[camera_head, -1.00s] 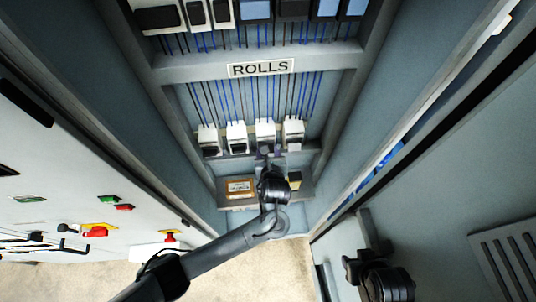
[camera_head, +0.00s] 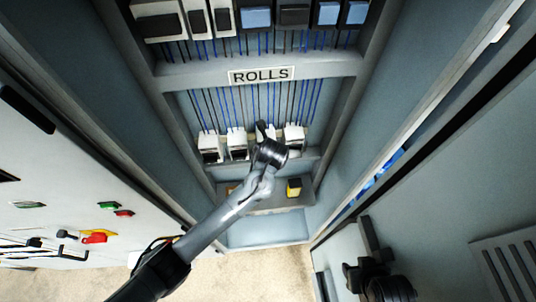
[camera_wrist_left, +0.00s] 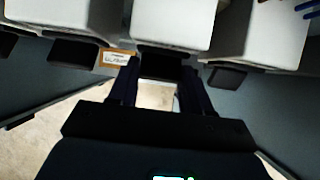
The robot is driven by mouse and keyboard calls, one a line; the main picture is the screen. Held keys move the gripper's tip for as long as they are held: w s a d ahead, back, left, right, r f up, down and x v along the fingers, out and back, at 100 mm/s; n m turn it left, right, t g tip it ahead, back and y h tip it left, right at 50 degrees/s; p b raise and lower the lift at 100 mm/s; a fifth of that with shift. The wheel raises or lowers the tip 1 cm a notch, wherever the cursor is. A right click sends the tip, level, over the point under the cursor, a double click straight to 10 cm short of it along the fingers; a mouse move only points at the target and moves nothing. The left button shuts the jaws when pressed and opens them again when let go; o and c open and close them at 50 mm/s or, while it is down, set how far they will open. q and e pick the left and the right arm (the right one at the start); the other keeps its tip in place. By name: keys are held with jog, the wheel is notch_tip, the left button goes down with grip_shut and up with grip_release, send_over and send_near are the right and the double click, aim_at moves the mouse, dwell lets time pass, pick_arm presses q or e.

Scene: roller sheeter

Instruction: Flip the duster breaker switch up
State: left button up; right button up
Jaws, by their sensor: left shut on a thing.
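A row of white breakers with black switches stands on the lower shelf under the ROLLS sign (camera_head: 262,75). I cannot read a duster label. My left gripper (camera_head: 265,130) is in front of the third breaker from the left and hides most of it. In the left wrist view, that breaker's white body (camera_wrist_left: 172,22) is at the top middle. The gripper's two dark fingers (camera_wrist_left: 160,82) are on either side of its black switch (camera_wrist_left: 160,65) and shut on it. Neighbouring black switches (camera_wrist_left: 73,53) and (camera_wrist_left: 228,78) hang clear of the fingers.
The left neighbour breaker (camera_head: 237,145) and right neighbour breaker (camera_head: 294,139) stand close beside the gripper. A yellow and black item (camera_head: 294,187) lies on the ledge below. Cabinet side walls (camera_head: 400,80) close in on both sides. A control panel (camera_head: 60,190) is at left.

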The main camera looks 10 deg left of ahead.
dwell(0.3)
pick_arm(q)
jog(key=o, duration=1.1)
jog(key=shift+c, duration=0.2)
jog(key=b+v, duration=0.2)
jog(key=v, duration=0.8)
jog(key=shift+s+r, duration=0.2)
jog(key=shift+r, duration=0.15)
jog(key=shift+f, duration=0.1)
